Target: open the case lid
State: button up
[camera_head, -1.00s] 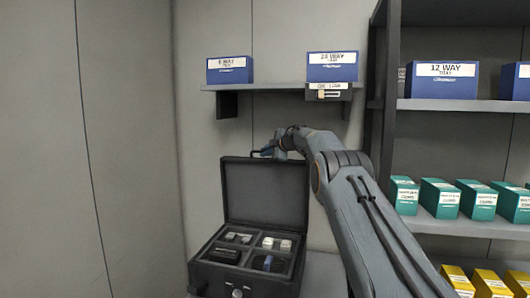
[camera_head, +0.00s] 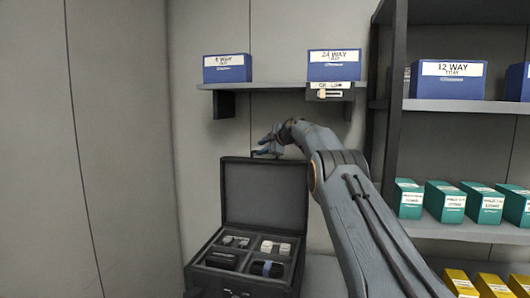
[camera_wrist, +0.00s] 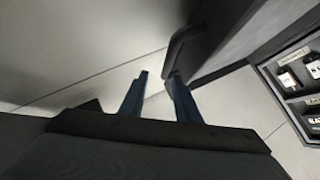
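The black case (camera_head: 215,285) stands with its lid (camera_head: 265,195) raised upright at the back, its lining facing me. Its tray shows several small items in compartments. A dark handle (camera_head: 266,155) sits on the lid's top edge; in the wrist view the handle (camera_wrist: 184,45) is beyond the right fingertip. My gripper (camera_head: 265,144) is just above the lid's top edge. In the wrist view my gripper (camera_wrist: 158,75) has two blue fingers apart with nothing between them. The right fingertip is close to the handle; I cannot tell if they touch.
A wall shelf (camera_head: 285,87) with blue boxes hangs above my gripper. A dark rack (camera_head: 455,105) with blue, teal and yellow boxes stands at the right. The wall left of the case is clear.

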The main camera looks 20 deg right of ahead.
jog(key=shift+d+f, duration=0.45)
jog(key=shift+d, duration=0.2)
jog(key=shift+a, duration=0.1)
jog(key=shift+s, duration=0.15)
jog(key=b+v, duration=0.3)
jog(key=v, duration=0.4)
jog(key=shift+s+d+b, duration=0.2)
jog(key=shift+d+b, duration=0.1)
jog(key=shift+r, duration=0.15)
